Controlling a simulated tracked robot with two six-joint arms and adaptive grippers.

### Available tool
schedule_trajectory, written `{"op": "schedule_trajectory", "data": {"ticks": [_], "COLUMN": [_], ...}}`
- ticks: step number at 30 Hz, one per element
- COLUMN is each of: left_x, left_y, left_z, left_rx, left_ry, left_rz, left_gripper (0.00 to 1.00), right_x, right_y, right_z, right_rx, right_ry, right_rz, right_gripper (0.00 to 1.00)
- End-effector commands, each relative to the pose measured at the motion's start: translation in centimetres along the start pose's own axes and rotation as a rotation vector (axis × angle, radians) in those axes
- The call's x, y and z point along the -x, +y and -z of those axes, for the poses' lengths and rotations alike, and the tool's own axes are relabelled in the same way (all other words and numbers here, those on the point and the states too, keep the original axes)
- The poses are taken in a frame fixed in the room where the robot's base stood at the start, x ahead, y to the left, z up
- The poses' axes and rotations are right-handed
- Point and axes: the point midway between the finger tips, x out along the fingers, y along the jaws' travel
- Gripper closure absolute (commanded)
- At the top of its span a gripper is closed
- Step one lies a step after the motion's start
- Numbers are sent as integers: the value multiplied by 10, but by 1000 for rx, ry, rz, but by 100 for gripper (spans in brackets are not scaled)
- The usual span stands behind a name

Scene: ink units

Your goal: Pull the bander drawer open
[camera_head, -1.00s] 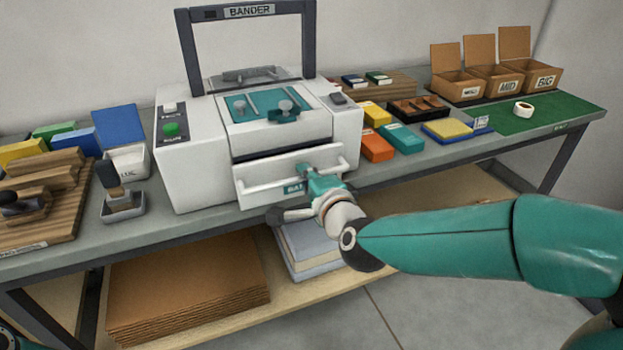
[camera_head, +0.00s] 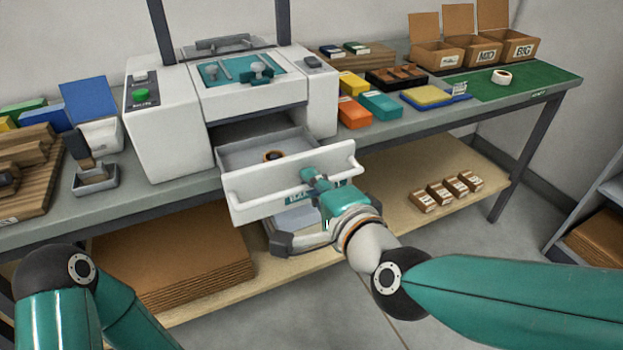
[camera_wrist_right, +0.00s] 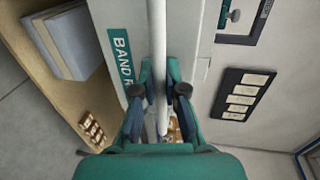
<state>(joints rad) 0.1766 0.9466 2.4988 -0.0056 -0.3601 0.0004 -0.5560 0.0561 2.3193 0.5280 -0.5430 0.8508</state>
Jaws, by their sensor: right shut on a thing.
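The bander (camera_head: 170,135) is a white machine on the bench in the head view. Its drawer (camera_head: 240,213) stands pulled out at the front, and the inside shows. A small brown-and-dark ring-shaped item (camera_head: 273,156) lies in the drawer. A white bar handle (camera_head: 262,187) runs across the drawer front. My right gripper (camera_head: 315,180) is shut on this handle, right of its middle. In the right wrist view, the fingers (camera_wrist_right: 160,95) sit on both sides of the handle bar (camera_wrist_right: 157,35). My left arm shows at the lower left; its gripper is out of view.
A green mat (camera_head: 520,82) with a white roll (camera_head: 501,77) lies at the bench's right. Cardboard boxes (camera_head: 435,55) stand behind it. Below are a cardboard stack (camera_head: 175,262) and several small brown boxes (camera_head: 446,191). Floor in front of the bench is clear.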

Motion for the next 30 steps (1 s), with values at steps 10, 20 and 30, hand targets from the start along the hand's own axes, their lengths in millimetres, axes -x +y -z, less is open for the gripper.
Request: {"op": "schedule_trajectory", "data": {"ticks": [10, 20, 30], "left_x": [0, 0, 0], "left_y": [0, 0, 0], "left_z": [0, 0, 0], "left_rx": [0, 0, 0], "left_ry": [0, 0, 0], "left_rz": [0, 0, 0], "left_gripper": [60, 60, 60], "right_x": [0, -1, 30], "right_y": [5, 2, 0], "right_z": [-2, -2, -3], "right_rx": [2, 2, 1], "right_ry": [-8, -7, -9], "right_rz": [-13, -6, -1], "right_gripper": [73, 63, 63]}}
